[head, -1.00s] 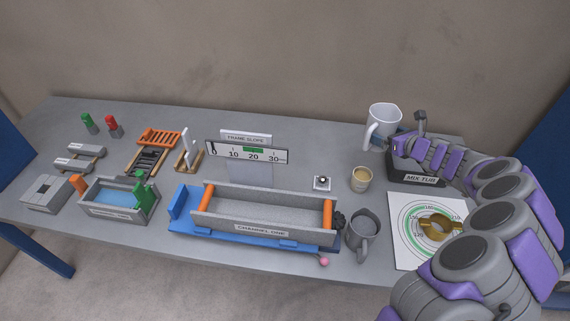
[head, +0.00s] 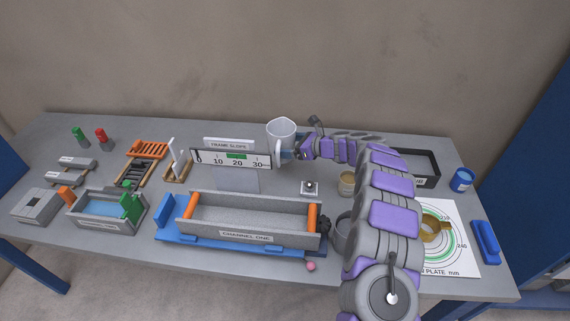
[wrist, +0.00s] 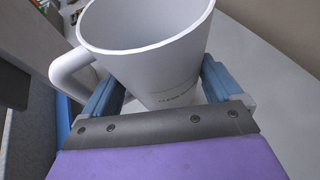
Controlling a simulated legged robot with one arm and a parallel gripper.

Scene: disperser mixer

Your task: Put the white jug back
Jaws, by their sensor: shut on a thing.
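The white jug (head: 281,132) is in my gripper (head: 299,153), at the back of the table, just right of the slope scale board in the head view. In the wrist view the jug (wrist: 150,40) stands between the two blue fingers of my gripper (wrist: 160,90), with its handle to the left and its open mouth up. My gripper is shut on the jug's body. I cannot tell whether the jug's base touches the table. My arm hides part of the black tray marked for mixing and part of a grey jug (head: 342,232).
The channel tank (head: 245,236) on its blue base lies in front of the jug. The scale board (head: 232,160) is close to its left. A beige cup (head: 347,183) and small white block (head: 310,187) stand in front. A blue jar (head: 461,180) and round-dial plate (head: 460,262) are at right.

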